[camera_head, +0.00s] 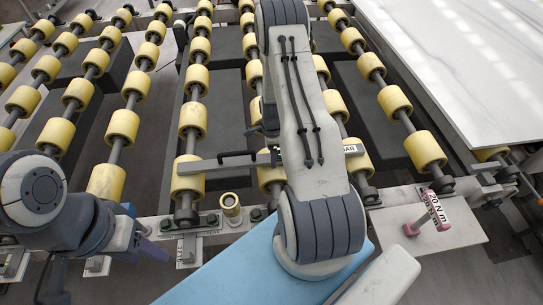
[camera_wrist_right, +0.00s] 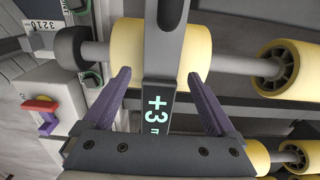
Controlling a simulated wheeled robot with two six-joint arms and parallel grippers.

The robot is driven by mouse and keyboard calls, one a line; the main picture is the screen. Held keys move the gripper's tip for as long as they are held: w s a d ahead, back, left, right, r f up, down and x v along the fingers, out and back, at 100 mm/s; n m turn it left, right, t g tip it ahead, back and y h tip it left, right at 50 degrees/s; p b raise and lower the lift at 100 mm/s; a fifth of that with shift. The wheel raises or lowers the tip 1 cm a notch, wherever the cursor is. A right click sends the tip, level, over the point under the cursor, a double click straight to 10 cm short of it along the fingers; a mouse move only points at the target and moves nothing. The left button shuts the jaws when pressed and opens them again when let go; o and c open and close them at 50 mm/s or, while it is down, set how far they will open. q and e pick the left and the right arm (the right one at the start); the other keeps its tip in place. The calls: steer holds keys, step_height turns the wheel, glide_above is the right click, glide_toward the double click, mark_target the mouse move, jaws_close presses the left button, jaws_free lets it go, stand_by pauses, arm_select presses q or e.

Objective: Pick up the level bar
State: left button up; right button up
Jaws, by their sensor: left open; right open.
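In the right wrist view the grey bar (camera_wrist_right: 158,100), marked "+3", runs between the fingers of my right gripper (camera_wrist_right: 158,85). That gripper is open, with visible gaps beside the bar. My left gripper (camera_head: 146,240) is open and empty at lower left, away from the bar.
Rows of yellow rollers (camera_head: 193,120) fill the middle and left. A white marble slab (camera_head: 470,60) lies at upper right. A pink-handled tool (camera_head: 435,209) labelled "20 N m" rests on a pale plate (camera_head: 462,237). A small yellow-rimmed cylinder (camera_head: 231,209) stands near the front rail.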

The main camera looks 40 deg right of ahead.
steer(key=shift+f, duration=0.65)
jaws_close()
steer(key=shift+w+r, duration=0.1)
steer(key=shift+r, duration=0.15)
